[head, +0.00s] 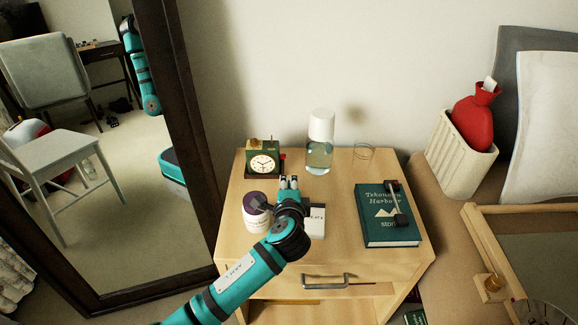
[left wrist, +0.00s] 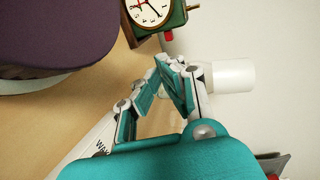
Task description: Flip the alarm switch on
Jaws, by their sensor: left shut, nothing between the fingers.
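The green alarm clock (head: 262,162) with a white dial stands at the back left of the nightstand. A small red switch (head: 283,157) shows on its right side. In the left wrist view the clock (left wrist: 150,12) is at the top, partly cut off, with the red switch (left wrist: 168,36) at its lower edge. My left gripper (head: 289,182) is shut and empty. Its fingertips (left wrist: 168,65) are in front of the clock and a little to its right, apart from the switch. My right gripper is not in view.
A purple-lidded jar (head: 256,214) stands beside my left gripper. A white-capped bottle (head: 320,140) is behind it to the right. A white card or box (head: 316,222) is partly hidden by the gripper. A dark green book (head: 385,228) lies at the right. A mirror (head: 190,150) stands left.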

